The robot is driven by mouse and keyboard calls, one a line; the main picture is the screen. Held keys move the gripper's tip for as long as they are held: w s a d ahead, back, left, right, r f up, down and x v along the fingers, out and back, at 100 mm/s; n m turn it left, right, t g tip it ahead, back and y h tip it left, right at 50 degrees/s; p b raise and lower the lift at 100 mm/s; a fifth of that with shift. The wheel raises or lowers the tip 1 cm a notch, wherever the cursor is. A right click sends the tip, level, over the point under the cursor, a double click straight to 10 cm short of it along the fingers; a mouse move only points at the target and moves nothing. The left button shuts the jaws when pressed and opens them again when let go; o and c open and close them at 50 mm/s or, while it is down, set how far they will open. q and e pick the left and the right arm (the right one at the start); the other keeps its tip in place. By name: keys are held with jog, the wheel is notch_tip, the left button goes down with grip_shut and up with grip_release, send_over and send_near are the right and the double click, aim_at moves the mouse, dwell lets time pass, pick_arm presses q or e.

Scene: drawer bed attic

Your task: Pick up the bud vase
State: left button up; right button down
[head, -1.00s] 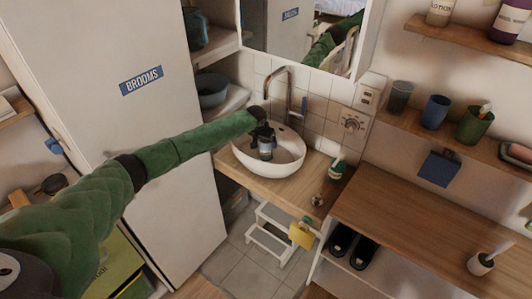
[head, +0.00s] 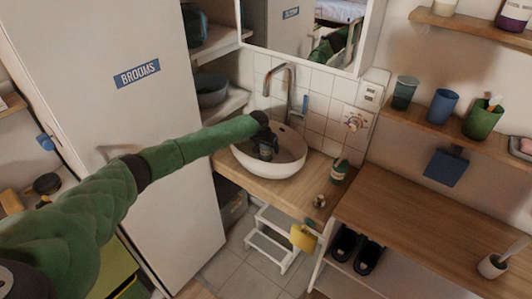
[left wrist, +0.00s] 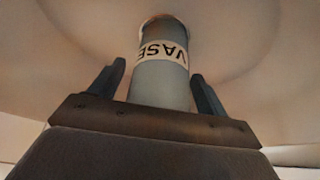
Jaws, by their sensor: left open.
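The bud vase (left wrist: 161,82) is a grey-blue cylinder with a pale band reading "VASE". In the left wrist view it stands between the two dark fingers of my left gripper, with a visible gap on each side. In the head view my left gripper (head: 267,150) is open over the white basin (head: 283,169) and hides most or all of the vase. The basin's pale inner surface fills the background of the left wrist view. My right gripper is not in view.
A tall faucet (head: 287,85) rises behind the basin. A labelled bottle (head: 339,171) stands on the wooden counter to its right. A white broom cupboard (head: 150,120) flanks my left arm. A white step stool (head: 272,240) is below. Cups line the right shelf.

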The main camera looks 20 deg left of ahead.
pick_arm(q)
jog(key=c, duration=1.2)
jog(key=shift+r, duration=0.15)
